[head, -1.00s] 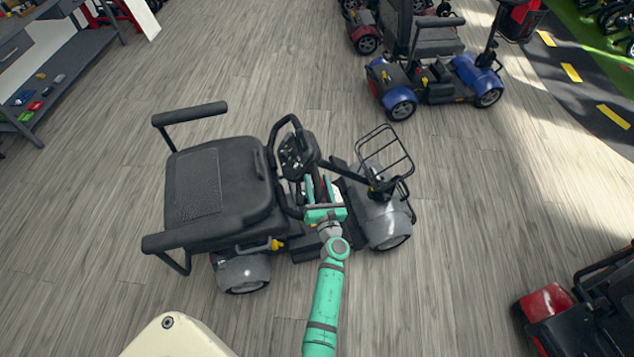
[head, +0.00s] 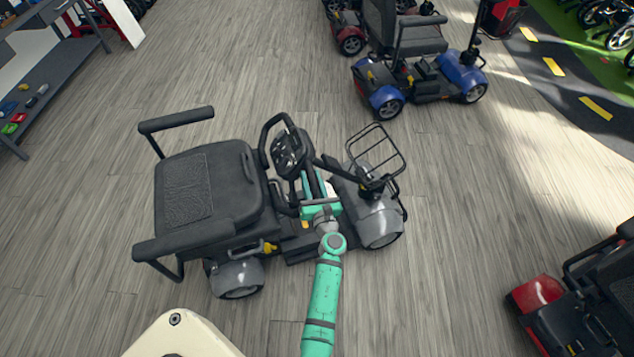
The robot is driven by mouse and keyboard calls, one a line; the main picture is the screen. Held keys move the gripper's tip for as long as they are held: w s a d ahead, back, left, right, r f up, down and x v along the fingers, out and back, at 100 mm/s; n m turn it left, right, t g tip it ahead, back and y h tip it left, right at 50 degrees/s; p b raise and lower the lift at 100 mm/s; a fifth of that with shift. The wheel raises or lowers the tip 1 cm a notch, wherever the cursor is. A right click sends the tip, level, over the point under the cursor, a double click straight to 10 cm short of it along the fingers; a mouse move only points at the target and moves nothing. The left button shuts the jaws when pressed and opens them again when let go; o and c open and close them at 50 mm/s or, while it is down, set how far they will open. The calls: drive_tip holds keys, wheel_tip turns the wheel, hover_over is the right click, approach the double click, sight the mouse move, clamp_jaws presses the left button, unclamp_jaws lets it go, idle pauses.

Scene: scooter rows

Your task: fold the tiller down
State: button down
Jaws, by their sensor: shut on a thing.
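The grey mobility scooter stands in the middle of the head view with its black seat (head: 187,190) at left and its front wheel cover (head: 378,222) at right. Its tiller (head: 289,153), with a black loop handlebar and control panel, stands up between seat and front basket, its head close to the seat's front edge. My green gripper (head: 315,190) is at the tiller's post below the control panel and is shut on it. The fingers and palm hide much of the post and the exact contact.
A wire basket (head: 376,155) sits just right of the tiller. A blue scooter (head: 418,80) stands behind at upper right and a red one (head: 570,310) at lower right. A grey shelf (head: 50,80) is at upper left. Open wooden floor lies around the grey scooter.

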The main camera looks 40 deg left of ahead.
sight(317, 194)
drive_tip(key=shift+w+d+f, duration=0.2)
drive_tip(key=shift+w+d, duration=0.15)
drive_tip(key=shift+d, duration=0.1)
drive_tip(key=c, duration=1.5)
unclamp_jaws()
drive_tip(key=shift+o, duration=0.2)
drive_tip(key=shift+s+a, duration=0.1)
drive_tip(key=shift+a, duration=0.05)
drive_tip(key=shift+r, duration=0.1)
drive_tip(key=v, duration=1)
drive_tip(key=shift+s+d, duration=0.25)
drive_tip(key=shift+s, duration=0.1)
